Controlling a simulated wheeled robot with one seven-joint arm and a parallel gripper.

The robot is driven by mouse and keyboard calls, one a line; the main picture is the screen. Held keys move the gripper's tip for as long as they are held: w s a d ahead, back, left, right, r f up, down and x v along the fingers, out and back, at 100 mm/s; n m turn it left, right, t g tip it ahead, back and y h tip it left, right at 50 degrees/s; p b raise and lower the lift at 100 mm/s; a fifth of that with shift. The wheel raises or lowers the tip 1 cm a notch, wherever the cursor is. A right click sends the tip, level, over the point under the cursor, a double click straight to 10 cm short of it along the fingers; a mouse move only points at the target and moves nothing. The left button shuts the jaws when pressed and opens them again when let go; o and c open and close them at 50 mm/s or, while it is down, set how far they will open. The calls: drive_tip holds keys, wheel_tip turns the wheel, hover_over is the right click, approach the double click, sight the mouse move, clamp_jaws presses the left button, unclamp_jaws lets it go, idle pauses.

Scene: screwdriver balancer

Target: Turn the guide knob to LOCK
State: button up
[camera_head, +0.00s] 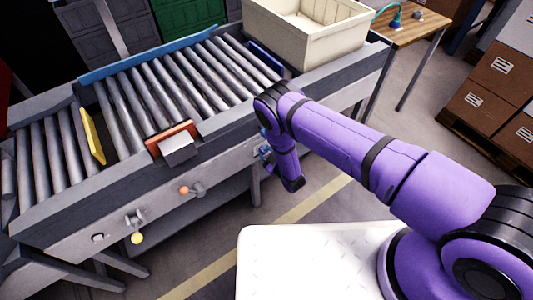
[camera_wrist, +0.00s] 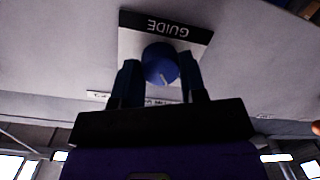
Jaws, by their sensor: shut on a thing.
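The guide knob (camera_wrist: 160,62) is round and blue, on a plate headed GUIDE (camera_wrist: 166,27), which appears upside down in the wrist view. A pale pointer mark on the knob points toward the bottom of that view, slightly right. My gripper (camera_wrist: 158,75) has one finger on each side of the knob and is shut on it. A pale lettered strip (camera_wrist: 98,95) below the knob is partly covered by my fingers, and I cannot read it. In the head view, my gripper (camera_head: 264,155) is at the conveyor's side panel, with the knob mostly hidden by my arm.
The roller conveyor (camera_head: 185,85) carries a cream bin (camera_head: 318,45) at its far end. An orange-red block (camera_head: 172,136) and a yellow guide piece (camera_head: 92,137) sit along it.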

drive_tip(key=shift+n, duration=0.8)
drive_tip(key=o, duration=0.9)
drive_tip(key=v, duration=1)
drive_tip(key=shift+s+d, duration=0.1)
drive_tip(key=shift+s, duration=0.3)
drive_tip(key=shift+w+r, duration=0.1)
